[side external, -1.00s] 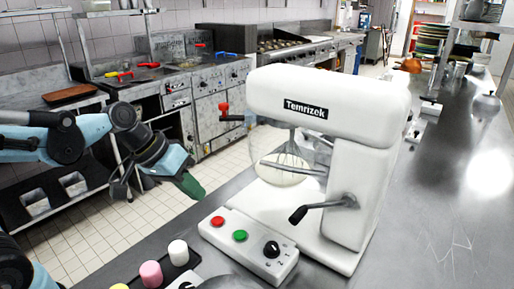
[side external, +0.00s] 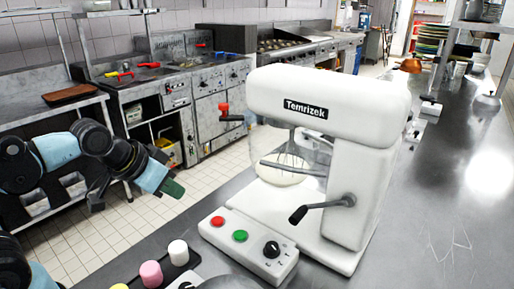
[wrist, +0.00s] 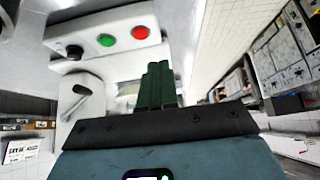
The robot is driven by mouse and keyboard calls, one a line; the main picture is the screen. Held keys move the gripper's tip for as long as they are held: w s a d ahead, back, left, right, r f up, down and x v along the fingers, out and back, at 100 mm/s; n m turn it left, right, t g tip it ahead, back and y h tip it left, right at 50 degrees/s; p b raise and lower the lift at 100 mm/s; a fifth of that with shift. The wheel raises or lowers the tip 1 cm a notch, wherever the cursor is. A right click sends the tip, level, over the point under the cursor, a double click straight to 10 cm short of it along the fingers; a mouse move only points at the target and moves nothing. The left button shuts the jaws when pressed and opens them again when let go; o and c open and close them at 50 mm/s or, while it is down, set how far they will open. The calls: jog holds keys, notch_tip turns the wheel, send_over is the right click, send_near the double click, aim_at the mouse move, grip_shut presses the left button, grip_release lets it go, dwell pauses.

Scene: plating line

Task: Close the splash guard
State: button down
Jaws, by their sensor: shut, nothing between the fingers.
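The white stand mixer (side external: 325,100) stands on the steel counter. Its clear splash guard (side external: 315,152) shows faintly around the whisk (side external: 290,160), under the mixer head; its edges are hard to make out, so I cannot tell its exact position. My gripper (side external: 174,189) is left of the mixer, apart from it, with its green fingers together and empty. In the wrist view my gripper (wrist: 158,80) also shows its green fingers side by side, with the mixer behind them, partly hidden.
A control box (side external: 248,245) with red and green buttons and a black knob sits at the mixer's front. A black lever (side external: 322,207) sticks out from the mixer's side. Pink and white cylinders (side external: 151,273) stand near the front edge. Open floor lies left of the counter.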

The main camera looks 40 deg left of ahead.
jog(key=w+r+n+g+y, duration=0.1)
jog(key=w+r+n, duration=0.1)
jog(key=w+r, duration=0.45)
jog(key=w+r+n+g, duration=0.1)
jog(key=w+r+n, duration=0.15)
jog(key=r, duration=0.75)
jog(key=w+r+n+g+y, duration=0.1)
jog(key=w+r+n+g, duration=0.1)
jog(key=w+r, duration=0.5)
jog(key=x, duration=0.8)
jog(key=shift+s+f, duration=0.25)
jog(key=shift+f, duration=0.05)
jog(key=shift+d, duration=0.1)
jog(key=shift+s+d+n, duration=0.35)
jog(key=shift+s, duration=0.15)
jog(key=s+d+n+g+y, duration=0.2)
jog(key=s+d+n, duration=0.2)
jog(key=d+n, duration=0.5)
jog(key=shift+d+g, duration=0.3)
jog(key=shift+d, duration=3.25)
jog(key=shift+d, duration=0.15)
